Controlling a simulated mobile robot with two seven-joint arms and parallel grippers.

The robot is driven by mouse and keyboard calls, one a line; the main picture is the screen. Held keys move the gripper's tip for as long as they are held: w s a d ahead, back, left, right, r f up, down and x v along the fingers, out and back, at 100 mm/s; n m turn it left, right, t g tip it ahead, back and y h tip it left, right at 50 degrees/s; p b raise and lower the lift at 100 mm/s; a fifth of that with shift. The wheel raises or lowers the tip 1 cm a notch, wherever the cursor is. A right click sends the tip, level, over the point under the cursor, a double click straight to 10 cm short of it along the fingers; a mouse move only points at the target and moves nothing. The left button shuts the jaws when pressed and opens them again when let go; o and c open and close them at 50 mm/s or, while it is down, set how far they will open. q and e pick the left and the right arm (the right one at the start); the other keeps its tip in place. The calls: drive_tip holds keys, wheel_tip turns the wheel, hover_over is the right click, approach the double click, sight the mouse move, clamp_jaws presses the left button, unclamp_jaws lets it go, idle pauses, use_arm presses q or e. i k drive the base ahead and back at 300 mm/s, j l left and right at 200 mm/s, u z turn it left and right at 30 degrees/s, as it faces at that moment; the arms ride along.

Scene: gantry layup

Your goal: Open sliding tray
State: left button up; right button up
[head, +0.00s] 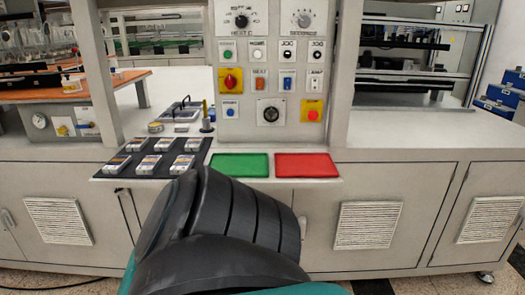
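A light grey machine cabinet with a worktop fills the head view. A flat grey tray-like plate (180,112) with black handles lies on the worktop left of the control panel (271,65). I cannot tell for sure whether it is the sliding tray or whether it is open. No other part is clearly a sliding tray. A thick black ribbed link of my arm covers the lower middle of the view and hides part of the cabinet front. Neither of my grippers shows.
A black mat (124,164) on the front ledge holds several small packs. A green pad (239,165) and a red pad (307,166) lie to its right. The panel carries knobs, buttons and a red stop button (313,115). Vented doors (367,224) line the front. Worktop right of the panel is clear.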

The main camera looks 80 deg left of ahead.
sight(51, 80)
drive_tip(key=u, duration=3.35)
